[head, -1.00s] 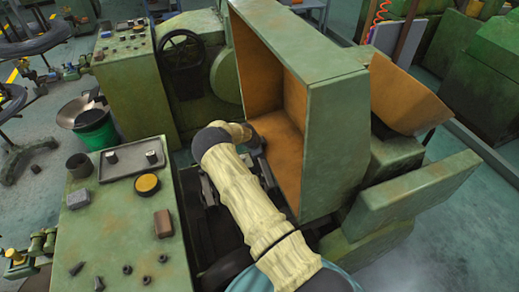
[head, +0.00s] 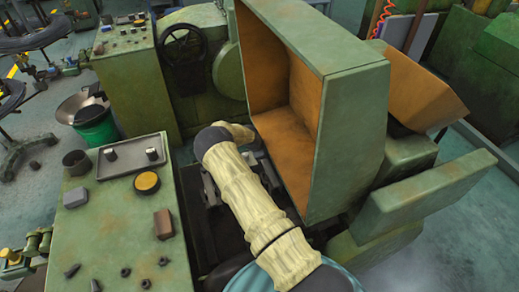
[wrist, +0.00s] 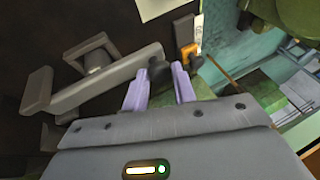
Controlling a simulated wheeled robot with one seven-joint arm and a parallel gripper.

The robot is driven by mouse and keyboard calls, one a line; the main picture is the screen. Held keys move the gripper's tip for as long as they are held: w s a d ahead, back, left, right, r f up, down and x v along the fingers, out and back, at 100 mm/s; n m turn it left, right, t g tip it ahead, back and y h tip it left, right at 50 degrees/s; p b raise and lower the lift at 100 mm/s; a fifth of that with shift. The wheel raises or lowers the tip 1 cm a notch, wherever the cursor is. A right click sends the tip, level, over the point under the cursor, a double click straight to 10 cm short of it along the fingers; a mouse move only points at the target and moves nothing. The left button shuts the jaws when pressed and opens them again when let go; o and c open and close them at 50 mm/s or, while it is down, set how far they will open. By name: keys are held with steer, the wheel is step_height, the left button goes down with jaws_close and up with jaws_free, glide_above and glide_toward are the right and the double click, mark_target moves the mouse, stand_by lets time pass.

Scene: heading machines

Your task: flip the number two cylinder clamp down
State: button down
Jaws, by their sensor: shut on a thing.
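In the wrist view, a grey clamp lever (wrist: 110,82) runs from the left to the middle, with a dark round knob (wrist: 159,74) at its right end. My gripper (wrist: 158,80) has its two pale purple fingers on either side of this knob and is shut on it. No number shows on the clamp. In the head view, grey clamp parts (head: 209,187) show in the dark machine bed left of my arm. My gripper is hidden there behind my own sleeved arm.
A green hood (head: 350,120) with an orange inside stands open close to the right of my arm. A green bench (head: 115,240) with a tray (head: 131,157), a yellow-topped tin (head: 147,183) and loose parts is at the left. A handwheel (head: 183,47) is behind.

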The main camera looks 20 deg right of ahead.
steer(key=shift+w+d+r, duration=0.15)
steer(key=shift+w+d, duration=0.05)
steer(key=shift+w, duration=0.35)
steer(key=shift+a+r+t, duration=0.1)
steer(key=shift+a+t, duration=0.05)
steer(key=shift+t, duration=0.15)
steer(key=c, duration=1.5)
jaws_free()
steer(key=o, duration=0.4)
steer(key=shift+w, duration=0.15)
steer(key=shift+c, duration=0.2)
steer(key=shift+f, duration=0.3)
steer(key=shift+a, duration=0.15)
steer(key=shift+s, duration=0.2)
